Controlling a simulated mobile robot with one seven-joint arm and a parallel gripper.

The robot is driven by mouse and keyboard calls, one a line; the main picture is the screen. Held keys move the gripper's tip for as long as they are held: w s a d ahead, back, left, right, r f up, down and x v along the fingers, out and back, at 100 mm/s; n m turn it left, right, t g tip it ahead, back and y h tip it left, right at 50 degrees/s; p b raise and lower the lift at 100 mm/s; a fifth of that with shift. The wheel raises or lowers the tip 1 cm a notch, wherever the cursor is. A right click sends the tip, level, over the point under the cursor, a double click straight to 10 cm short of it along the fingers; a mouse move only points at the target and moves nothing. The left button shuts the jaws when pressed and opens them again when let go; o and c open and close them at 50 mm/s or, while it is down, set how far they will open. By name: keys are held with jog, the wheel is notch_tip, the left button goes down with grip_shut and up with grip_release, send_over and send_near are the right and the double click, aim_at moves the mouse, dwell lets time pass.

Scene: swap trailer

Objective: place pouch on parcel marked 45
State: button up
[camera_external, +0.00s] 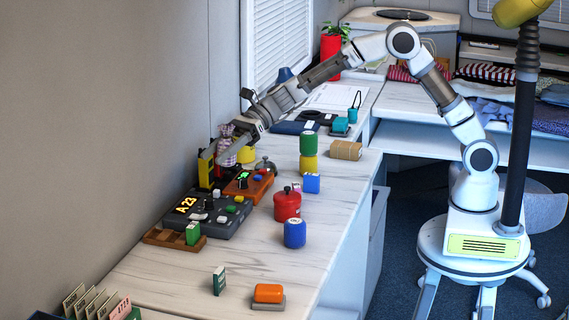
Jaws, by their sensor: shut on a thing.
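My gripper (228,148) is at the back left of the counter, near the wall. It is shut on a small checked cloth bundle (226,131) that looks like the pouch, held above the counter beside a yellow and black object (206,169). The fingers partly hide the bundle. A brown parcel-like box (346,151) with a pale label lies at the counter's right edge, well to the right of my gripper. I cannot read any number 45 on it or elsewhere.
A dark console (208,218) showing "A 23" stands below my gripper.

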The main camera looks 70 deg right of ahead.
jog(key=s+d+m+t+h+b, duration=0.15)
jog(key=d+m+t+h, duration=0.4)
jog(key=d, duration=3.65)
jog(key=s+d+m+t+h+b, duration=0.1)
jog(key=s+d+m+h, duration=0.3)
jog(key=s+d, duration=0.9)
jog(key=s+d+m+t+h+b, duration=0.1)
jog(key=s+d+m+h+b, duration=0.15)
jog(key=s+d, duration=1.1)
jog(key=b, duration=0.3)
send_over(338, 143)
jog(key=shift+m+h, duration=0.4)
jog(key=f, duration=1.2)
jog(key=shift+s+d, duration=0.1)
jog(key=shift+s, duration=0.15)
jog(key=shift+w, duration=0.2)
jog(key=shift+f, duration=0.35)
jog(key=shift+f+b, duration=0.95)
jog(key=shift+f, duration=0.7)
